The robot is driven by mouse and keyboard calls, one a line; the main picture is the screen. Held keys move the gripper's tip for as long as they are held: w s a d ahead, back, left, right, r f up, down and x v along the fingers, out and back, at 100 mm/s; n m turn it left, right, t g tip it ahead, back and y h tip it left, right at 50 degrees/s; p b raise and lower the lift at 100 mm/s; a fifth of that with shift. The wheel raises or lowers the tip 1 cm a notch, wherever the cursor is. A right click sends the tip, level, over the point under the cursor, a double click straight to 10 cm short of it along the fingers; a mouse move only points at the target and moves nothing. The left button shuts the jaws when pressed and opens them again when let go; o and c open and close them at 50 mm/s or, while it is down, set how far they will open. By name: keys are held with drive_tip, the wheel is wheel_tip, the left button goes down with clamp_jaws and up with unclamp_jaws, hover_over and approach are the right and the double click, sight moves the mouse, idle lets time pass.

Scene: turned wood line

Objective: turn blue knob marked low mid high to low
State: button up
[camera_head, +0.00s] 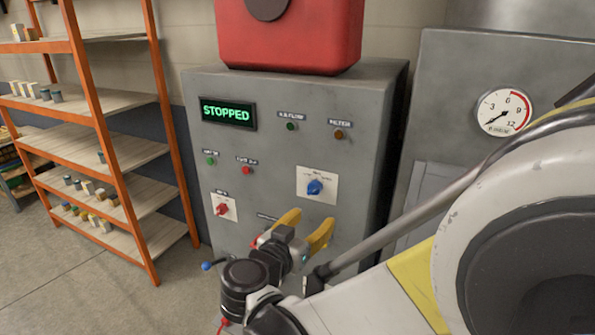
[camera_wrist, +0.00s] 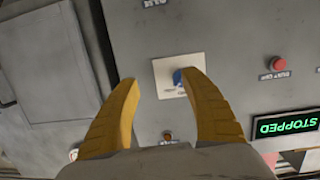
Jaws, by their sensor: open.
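The blue knob (camera_head: 315,187) sits on a white plate (camera_head: 304,196) on the grey control cabinet's front, right of centre. The plate's lettering is too small to read. The knob also shows in the wrist view (camera_wrist: 178,78), between and beyond my fingertips, where the view is turned upside down. My gripper (camera_head: 304,222) has two yellow fingers, spread apart and empty. In the head view it is below the knob and in front of the panel. In the wrist view my gripper (camera_wrist: 164,82) points at the panel, with the right finger's tip overlapping the knob's edge; contact cannot be told.
A red knob (camera_head: 223,209) on its own white plate is lower left on the cabinet. Green and red buttons (camera_head: 246,170), indicator lamps and a display reading STOPPED (camera_head: 228,113) are above. Orange shelving (camera_head: 105,140) stands left; a pressure gauge (camera_head: 503,111) is right.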

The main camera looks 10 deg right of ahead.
sight(312, 191)
drive_tip(key=a+r+m+t, duration=0.1)
drive_tip(key=a+r+t, duration=0.1)
drive_tip(key=a, duration=0.2)
drive_tip(key=shift+h, duration=0.3)
drive_tip(key=x, duration=1.1)
drive_tip(key=shift+w+r, duration=0.1)
clamp_jaws()
